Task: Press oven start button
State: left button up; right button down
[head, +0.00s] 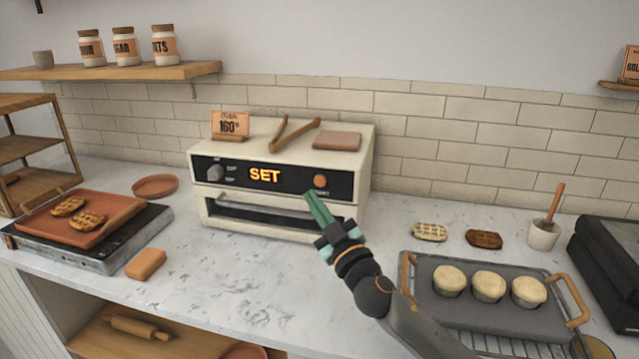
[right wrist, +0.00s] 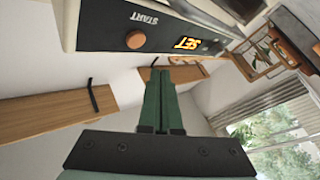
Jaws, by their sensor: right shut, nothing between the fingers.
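The cream oven (head: 262,160) stands on the counter against the tiled wall. Its black panel carries a lit orange display (head: 264,175) reading SET and a round orange-brown start button (head: 320,180) at the right. In the right wrist view the start button (right wrist: 135,39) sits beside the START label. My right gripper (head: 311,196) has its green fingers shut and empty, tips up just below and left of the button in the head view. In the right wrist view its fingertips (right wrist: 159,72) appear apart from the button. My left gripper is not in view.
Wooden tongs (head: 290,132) and a 160° sign (head: 230,125) are on the oven. A grey tray (head: 490,315) with three muffins lies right, near my right arm. A hot plate with a waffle tray (head: 85,232) stands left.

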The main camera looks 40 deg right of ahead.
aim_at(320, 181)
jog(key=w+d, duration=0.2)
jog(key=shift+w+d, duration=0.1)
jog(key=shift+d, duration=0.2)
dwell(1.2)
jog(key=shift+w+d, duration=0.1)
dwell(0.7)
jog(key=shift+w+d, duration=0.2)
jog(key=shift+w+d+b, duration=0.2)
jog(key=shift+d+b, duration=0.1)
dwell(0.8)
jog(key=shift+a, duration=0.1)
jog(key=shift+s+a, duration=0.5)
